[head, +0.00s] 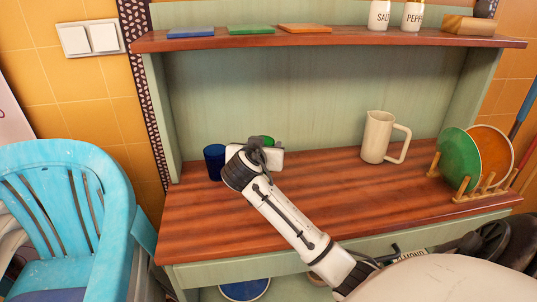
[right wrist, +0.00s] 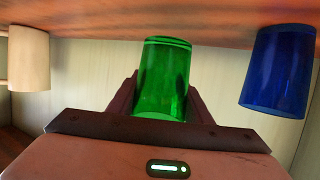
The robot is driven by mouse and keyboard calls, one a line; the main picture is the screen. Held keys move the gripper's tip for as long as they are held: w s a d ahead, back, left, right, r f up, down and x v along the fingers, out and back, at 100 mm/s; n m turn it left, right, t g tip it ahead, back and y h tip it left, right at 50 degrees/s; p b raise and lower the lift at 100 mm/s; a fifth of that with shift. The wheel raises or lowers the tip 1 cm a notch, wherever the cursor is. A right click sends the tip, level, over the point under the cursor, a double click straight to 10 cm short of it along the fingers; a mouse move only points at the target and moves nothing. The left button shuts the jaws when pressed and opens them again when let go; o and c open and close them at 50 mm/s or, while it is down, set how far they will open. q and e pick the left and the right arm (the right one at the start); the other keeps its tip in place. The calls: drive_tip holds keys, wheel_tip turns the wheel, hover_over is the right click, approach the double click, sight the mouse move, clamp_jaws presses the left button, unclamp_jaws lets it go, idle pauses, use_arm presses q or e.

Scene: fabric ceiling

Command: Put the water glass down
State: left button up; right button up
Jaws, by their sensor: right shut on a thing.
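The water glass is a green see-through glass (right wrist: 163,75), held between the dark fingers of my right gripper (head: 258,155). In the head view only a bit of the green glass (head: 267,140) shows behind the gripper, low over the left part of the wooden counter (head: 330,205). The right wrist view is upside down, with the counter along its top. There the glass's base end is close to the wood; I cannot tell whether it touches. My left gripper is not in view.
A blue glass (head: 214,161) stands just left of my right gripper. A cream pitcher (head: 379,137) and a rack with green (head: 458,158) and orange plates stand to the right. A shelf (head: 330,40) hangs above. The counter between gripper and pitcher is clear.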

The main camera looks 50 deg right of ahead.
drive_tip(key=shift+f, duration=1.4)
drive_tip(key=shift+f, duration=0.1)
drive_tip(key=shift+f, duration=0.15)
drive_tip(key=o, duration=1.1)
drive_tip(key=shift+r, duration=0.4)
drive_tip(key=v, duration=1.2)
drive_tip(key=shift+f, duration=0.15)
